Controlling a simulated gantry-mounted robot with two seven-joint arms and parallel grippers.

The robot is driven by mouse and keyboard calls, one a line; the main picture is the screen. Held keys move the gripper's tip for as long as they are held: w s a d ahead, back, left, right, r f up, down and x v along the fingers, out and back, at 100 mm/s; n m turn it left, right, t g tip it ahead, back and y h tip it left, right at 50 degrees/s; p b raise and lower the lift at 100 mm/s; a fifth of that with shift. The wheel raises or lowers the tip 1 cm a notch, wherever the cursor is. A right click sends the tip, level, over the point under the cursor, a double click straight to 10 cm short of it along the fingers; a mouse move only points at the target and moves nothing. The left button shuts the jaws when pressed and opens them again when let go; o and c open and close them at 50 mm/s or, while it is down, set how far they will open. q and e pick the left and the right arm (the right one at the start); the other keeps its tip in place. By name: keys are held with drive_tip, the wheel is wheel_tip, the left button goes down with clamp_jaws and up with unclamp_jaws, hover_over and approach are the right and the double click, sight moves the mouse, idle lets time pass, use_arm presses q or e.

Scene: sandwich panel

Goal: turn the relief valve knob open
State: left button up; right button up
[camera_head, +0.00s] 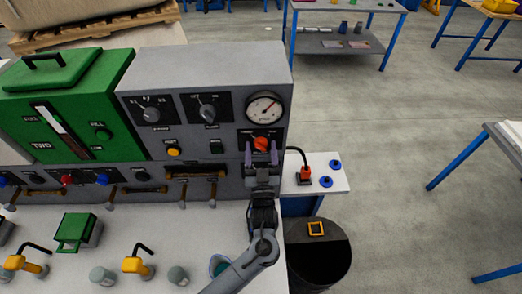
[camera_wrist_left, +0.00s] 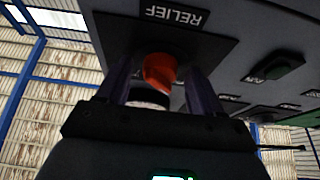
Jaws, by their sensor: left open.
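The relief valve knob (camera_head: 261,143) is orange-red and sits on a dark plate on the grey panel, below the round gauge. In the left wrist view the knob (camera_wrist_left: 159,72) shows close up, with the RELIEF label (camera_wrist_left: 174,14) upside down above it. My left gripper (camera_head: 261,154) is open at the panel, one finger on each side of the knob. In the left wrist view the fingers of my gripper (camera_wrist_left: 162,90) flank the knob, with a gap visible on both sides. I cannot tell the exact depth between fingertips and plate. My right gripper is not in view.
The gauge (camera_head: 264,108) is just above the knob. A green button (camera_head: 216,147) and a selector knob (camera_head: 207,112) lie to the left. A side shelf (camera_head: 325,172) with a red-and-black lever (camera_head: 304,170) stands close on the right. A black bin (camera_head: 320,262) is below.

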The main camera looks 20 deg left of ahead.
use_arm(q)
drive_tip(key=c, duration=1)
drive_tip(key=shift+r+m+p, duration=0.15)
drive_tip(key=shift+m+p, duration=0.35)
drive_tip(key=shift+p, duration=0.15)
drive_tip(key=shift+c, duration=0.2)
drive_tip(key=m+h+p, duration=0.3)
drive_tip(key=m+p, duration=0.3)
drive_tip(key=m+g+h+p, duration=0.1)
drive_tip(key=m+h+p, duration=0.1)
drive_tip(key=m+p, duration=0.4)
drive_tip(key=a+r+m+h+p, duration=0.1)
drive_tip(key=m+h+p, duration=0.2)
drive_tip(key=m+p, duration=0.3)
drive_tip(key=shift+s+m+g+h+p, duration=0.2)
drive_tip(key=shift+m+g+h+p, duration=0.1)
drive_tip(key=shift+p, duration=0.25)
drive_tip(key=m+p, duration=0.2)
drive_tip(key=shift+f+m+g+p, duration=0.1)
drive_tip(key=shift+m+g+p, duration=0.2)
drive_tip(key=shift+g, duration=0.1)
drive_tip(key=shift+f, duration=0.1)
